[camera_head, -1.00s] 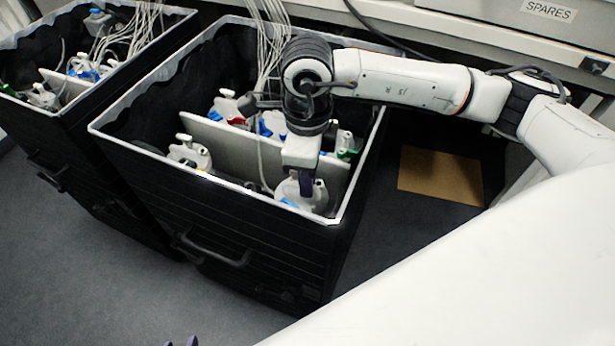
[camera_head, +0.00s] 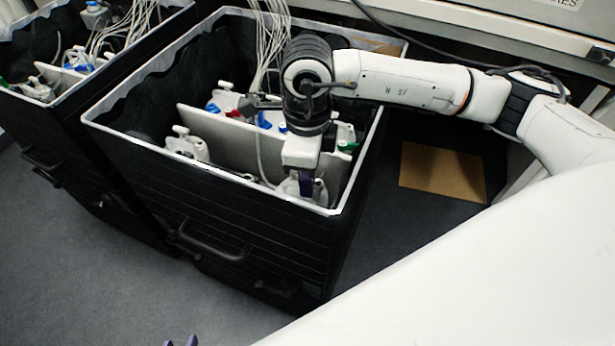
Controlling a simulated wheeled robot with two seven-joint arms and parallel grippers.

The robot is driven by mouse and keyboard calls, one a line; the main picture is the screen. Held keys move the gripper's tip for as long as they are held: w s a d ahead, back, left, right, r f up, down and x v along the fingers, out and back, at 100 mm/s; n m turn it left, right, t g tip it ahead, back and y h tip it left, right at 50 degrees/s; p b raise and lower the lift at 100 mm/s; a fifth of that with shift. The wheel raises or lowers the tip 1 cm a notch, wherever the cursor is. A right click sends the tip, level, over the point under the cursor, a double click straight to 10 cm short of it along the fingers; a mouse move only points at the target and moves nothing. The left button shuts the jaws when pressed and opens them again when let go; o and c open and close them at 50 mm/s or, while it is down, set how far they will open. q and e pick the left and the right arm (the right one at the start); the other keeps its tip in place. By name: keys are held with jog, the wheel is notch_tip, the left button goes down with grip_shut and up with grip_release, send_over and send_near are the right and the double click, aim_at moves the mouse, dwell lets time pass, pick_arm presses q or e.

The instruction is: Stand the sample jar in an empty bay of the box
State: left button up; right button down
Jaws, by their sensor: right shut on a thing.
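The black box (camera_head: 215,222) with a pale rim stands in the middle, its inside split by a light divider (camera_head: 225,138). My right gripper (camera_head: 304,182) reaches down into the box's front right part, shut on the white sample jar (camera_head: 318,192). The jar is below or level with the front rim, which hides its lower part. I cannot tell whether it touches the floor. Another white jar (camera_head: 186,146) stands in the front left part.
Behind the divider are several white vessels with blue, red and green parts (camera_head: 265,120), and a bundle of pale cables (camera_head: 268,50) hangs in. A second black box (camera_head: 75,140) with more vessels stands at left. A brown sheet (camera_head: 443,172) lies on the floor at right.

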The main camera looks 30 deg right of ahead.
jog(key=shift+s+f, duration=0.15)
jog(key=shift+f, duration=0.35)
jog(key=c, duration=1.8)
grip_release()
jog(key=shift+f+b, duration=0.1)
jog(key=shift+b, duration=0.2)
jog(key=shift+o, duration=0.2)
jog(key=shift+r+p, duration=2.95)
jog(key=shift+r, duration=1.8)
